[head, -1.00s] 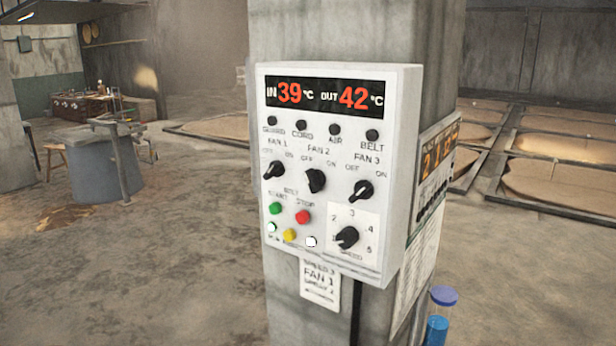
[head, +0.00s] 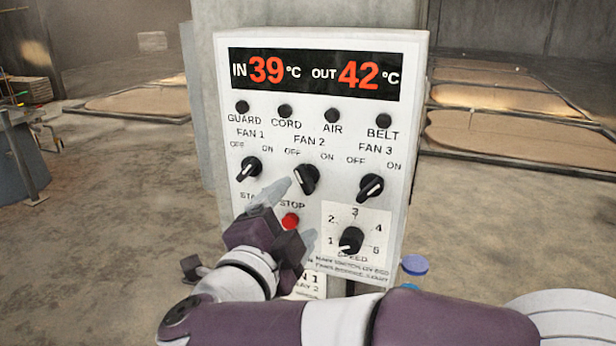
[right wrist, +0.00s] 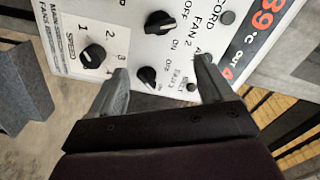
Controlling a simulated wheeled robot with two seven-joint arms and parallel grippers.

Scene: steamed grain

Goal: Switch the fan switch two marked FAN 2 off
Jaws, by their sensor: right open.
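The FAN 2 switch (head: 306,178) is a black rotary knob in the middle of the white control panel (head: 222,130). Its pointer appears to lean up-left toward OFF, unlike the FAN 1 knob (head: 248,168) and FAN 3 knob (head: 370,187), which lean toward ON. My right gripper (head: 300,210) is open and empty in front of the panel, just below the FAN 2 knob. I see no contact. In the right wrist view the FAN 2 knob (right wrist: 160,22) lies beyond the open fingertips (right wrist: 161,66), with the FAN 3 knob (right wrist: 148,77) nearer. My left gripper is not in view.
The red STOP button (head: 290,221) sits close to my right fingers; the START button is hidden behind them. The SPEED knob (head: 351,240) is at the panel's lower right. The panel is mounted on a concrete pillar (head: 300,14). A blue-capped bottle (head: 414,265) stands behind my arm.

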